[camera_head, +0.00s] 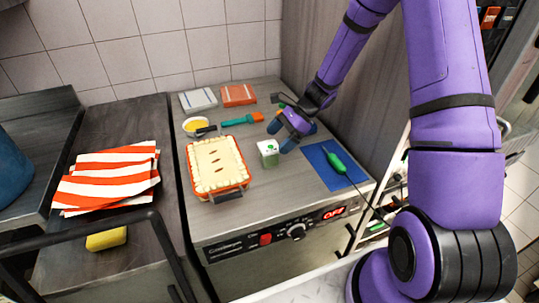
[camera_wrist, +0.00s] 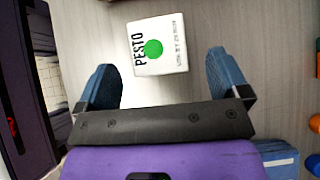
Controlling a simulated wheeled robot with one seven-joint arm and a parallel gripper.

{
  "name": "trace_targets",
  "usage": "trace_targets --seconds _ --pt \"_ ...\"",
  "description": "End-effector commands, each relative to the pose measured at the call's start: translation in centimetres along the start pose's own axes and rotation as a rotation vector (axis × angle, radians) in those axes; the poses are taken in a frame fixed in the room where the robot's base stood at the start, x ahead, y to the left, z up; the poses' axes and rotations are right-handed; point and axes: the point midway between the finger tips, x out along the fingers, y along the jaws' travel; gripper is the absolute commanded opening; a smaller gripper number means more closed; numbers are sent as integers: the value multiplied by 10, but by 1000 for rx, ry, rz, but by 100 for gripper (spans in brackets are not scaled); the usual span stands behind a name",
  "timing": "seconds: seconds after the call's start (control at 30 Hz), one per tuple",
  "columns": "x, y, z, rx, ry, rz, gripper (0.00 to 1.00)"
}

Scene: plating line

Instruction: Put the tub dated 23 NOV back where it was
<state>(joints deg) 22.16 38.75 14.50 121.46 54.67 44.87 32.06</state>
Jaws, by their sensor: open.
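A small white tub (camera_head: 268,152) with a green dot stands on the grey worktop, right of the pie dish. In the wrist view the tub (camera_wrist: 160,45) shows a label reading PESTO, with a small use-by line that is hard to read. My gripper (camera_head: 289,131) is low over the worktop, just behind and to the right of the tub in the head view. In the wrist view its two blue fingers (camera_wrist: 162,75) are apart with nothing between them. The tub lies just beyond the fingertips, apart from them.
A pie dish (camera_head: 240,184) stands left of the tub. A yellow-filled bowl (camera_head: 196,126), an orange-and-blue brush (camera_head: 240,119) and folded cloths (camera_head: 238,95) lie behind. A green corded tool (camera_head: 336,162) rests on a blue mat (camera_head: 320,172) at right. Worktop in front is clear.

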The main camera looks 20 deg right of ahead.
Motion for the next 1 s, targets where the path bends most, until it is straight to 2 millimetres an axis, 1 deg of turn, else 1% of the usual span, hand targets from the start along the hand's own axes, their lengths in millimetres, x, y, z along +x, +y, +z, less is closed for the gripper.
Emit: trace_targets --seconds 0.17,0.3,0.43,0.53,0.73,0.77,0.8,0.87,0.9,0.97,1.0 --pt "14 1 -2 2 -2 3 94" --pt "34 2 -6 1 -1 3 94" --pt "49 2 -6 0 -1 2 94" --pt "53 2 -5 -2 0 1 94" --pt "54 2 -5 -2 0 0 94" --pt "54 2 -5 -2 0 0 91" --pt "54 2 -5 -1 0 0 82" --pt "54 2 -5 -1 0 0 68" --pt "54 2 -5 -1 0 0 59" --pt "53 2 -5 -1 0 0 45" --pt "53 2 -5 -1 0 0 36"
